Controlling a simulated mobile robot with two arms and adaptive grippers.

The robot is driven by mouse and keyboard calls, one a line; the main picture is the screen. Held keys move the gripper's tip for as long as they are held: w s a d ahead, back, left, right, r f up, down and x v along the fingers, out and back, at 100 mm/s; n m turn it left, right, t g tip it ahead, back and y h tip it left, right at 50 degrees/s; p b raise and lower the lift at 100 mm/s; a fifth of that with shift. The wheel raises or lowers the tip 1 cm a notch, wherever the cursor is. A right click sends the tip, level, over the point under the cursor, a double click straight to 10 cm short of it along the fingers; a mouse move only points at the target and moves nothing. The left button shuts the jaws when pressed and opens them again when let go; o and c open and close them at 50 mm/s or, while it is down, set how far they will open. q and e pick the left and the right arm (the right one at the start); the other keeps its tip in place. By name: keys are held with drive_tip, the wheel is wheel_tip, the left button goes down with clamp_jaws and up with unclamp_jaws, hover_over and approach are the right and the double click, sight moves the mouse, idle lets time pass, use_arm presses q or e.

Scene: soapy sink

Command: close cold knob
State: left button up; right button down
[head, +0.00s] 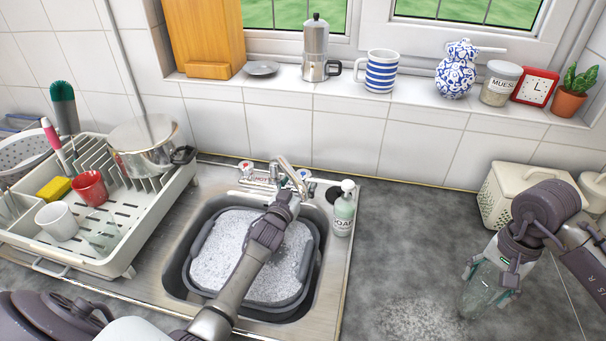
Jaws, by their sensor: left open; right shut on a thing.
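The cold knob (303,174), with a blue mark, is at the right end of the tap (283,172) behind the sink. The hot knob (245,169), with a red mark, is at the left end. My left gripper (287,186) reaches over the sink to just in front of the tap, close to the cold knob. It is open; its fingers are small here, and I cannot tell whether they touch the knob. My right gripper (487,277) is over the worktop at the right, shut on a clear glass (481,292).
A grey basin (204,252) of suds sits in the sink. A soap bottle (343,212) stands right of the tap. A dish rack (120,258) fills the left side; a cream container (492,197) stands at the right. The worktop (400,240) between is clear.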

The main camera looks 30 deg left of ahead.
sight(303, 174)
use_arm(q)
drive_tip(key=shift+w+a, duration=0.2)
drive_tip(key=shift+w, duration=1.45)
drive_tip(key=c, duration=1.2)
drive_tip(key=shift+r+m+h+p, duration=0.2)
drive_tip(key=shift+m+h+p, duration=0.15)
drive_tip(key=shift+m+h, duration=0.3)
drive_tip(key=shift+o, duration=0.2)
drive_tip(key=shift+f+h, duration=0.2)
drive_tip(key=shift+h, duration=0.25)
drive_tip(key=o, duration=1.2)
drive_tip(key=shift+c, duration=0.2)
drive_tip(key=shift+s, duration=0.1)
